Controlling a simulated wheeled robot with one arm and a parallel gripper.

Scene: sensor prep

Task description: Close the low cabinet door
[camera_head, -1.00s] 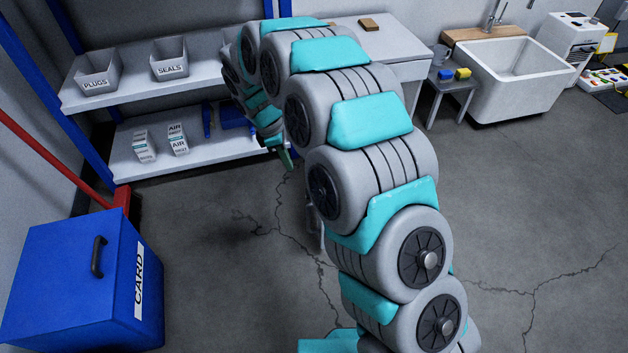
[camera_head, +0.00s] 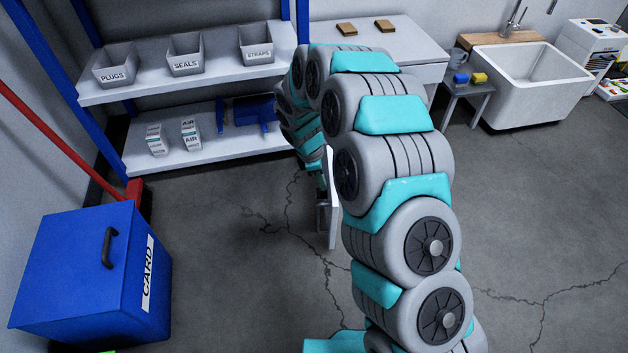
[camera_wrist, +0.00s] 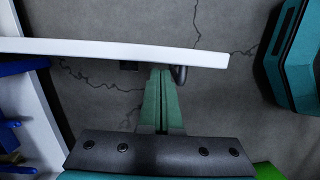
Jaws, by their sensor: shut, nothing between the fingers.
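The low cabinet door (camera_head: 331,198) stands open, seen nearly edge-on as a narrow white panel beside my arm in the head view. In the wrist view the door (camera_wrist: 100,51) is a long white edge across the picture, with a dark curved handle (camera_wrist: 181,75) near its right end. My gripper (camera_wrist: 161,74) is shut and empty. Its green fingertips are at the door's edge, just left of the handle; I cannot tell whether they touch it. The cabinet body is mostly hidden behind my arm, below the white counter (camera_head: 425,48).
A two-level shelf (camera_head: 185,80) with bins stands at the back left. A blue lidded bin (camera_head: 70,260) is at front left. A small stool (camera_head: 470,88) and a white sink (camera_head: 530,90) are at back right. The cracked floor (camera_head: 235,270) is open around my arm.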

